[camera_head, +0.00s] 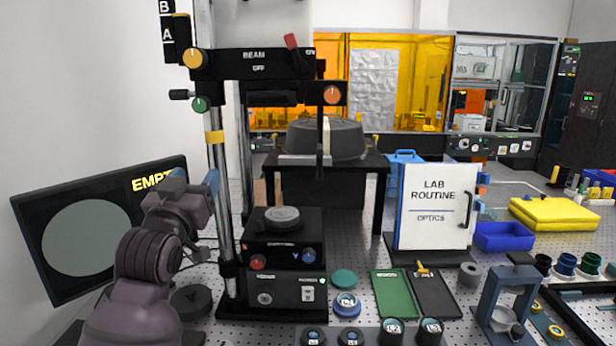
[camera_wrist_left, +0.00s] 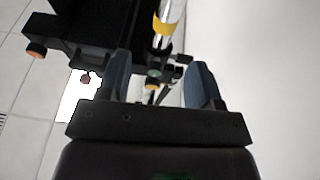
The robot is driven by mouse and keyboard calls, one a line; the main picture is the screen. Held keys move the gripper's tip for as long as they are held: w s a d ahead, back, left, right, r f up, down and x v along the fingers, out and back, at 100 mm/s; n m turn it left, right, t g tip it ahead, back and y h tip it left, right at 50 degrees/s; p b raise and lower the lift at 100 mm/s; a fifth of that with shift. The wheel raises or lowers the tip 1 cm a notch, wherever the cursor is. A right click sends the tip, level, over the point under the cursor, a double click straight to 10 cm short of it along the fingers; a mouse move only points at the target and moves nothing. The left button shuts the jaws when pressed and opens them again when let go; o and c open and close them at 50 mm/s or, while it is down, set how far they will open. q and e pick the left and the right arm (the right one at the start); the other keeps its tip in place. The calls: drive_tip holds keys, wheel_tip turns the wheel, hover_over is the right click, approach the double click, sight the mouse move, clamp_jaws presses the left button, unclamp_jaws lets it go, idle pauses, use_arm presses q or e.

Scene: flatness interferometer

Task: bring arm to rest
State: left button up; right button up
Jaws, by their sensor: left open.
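My left arm rises from the lower left in the head view, in front of the monitor. My left gripper (camera_head: 212,183) is beside the chrome post of the interferometer stand (camera_head: 217,140). In the left wrist view its two blue-grey fingers (camera_wrist_left: 158,88) are apart with nothing held between them. The chrome post with a yellow band (camera_wrist_left: 165,25) shows beyond the fingertips, and I cannot tell how far off it is. The dark interferometer head (camera_wrist_left: 100,25) is also beyond them. My right gripper does not show in either view.
A monitor (camera_head: 40,225) reading EMPTY stands at the left, close to my arm. The interferometer base (camera_head: 270,290) carries a round grey disc (camera_head: 281,215). Green (camera_head: 393,293) and black (camera_head: 434,292) mats lie to the right, with a LAB ROUTINE board (camera_head: 434,225) behind. Lidded round containers (camera_head: 391,329) line the front.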

use_arm(q)
drive_tip(key=s+a+f+g, duration=0.1)
drive_tip(key=s+f, duration=0.2)
drive_tip(key=f, duration=0.6)
drive_tip(key=s+a+f+g+y, duration=0.1)
drive_tip(key=s+a+f+g, duration=0.1)
drive_tip(key=f, duration=0.7)
drive_tip(key=s+a+f+g, duration=0.1)
drive_tip(key=s+f, duration=0.2)
drive_tip(key=f, duration=0.7)
drive_tip(key=s+a+f+g, duration=0.2)
drive_tip(key=s+f+g, duration=0.1)
drive_tip(key=s+f, duration=0.7)
drive_tip(key=s+a+f+g+y, duration=0.1)
drive_tip(key=s+f+g, duration=0.1)
drive_tip(key=s+f, duration=0.9)
drive_tip(key=shift+s+a+g+b, duration=0.3)
drive_tip(key=shift+s+a+g, duration=0.1)
drive_tip(key=shift+s, duration=0.1)
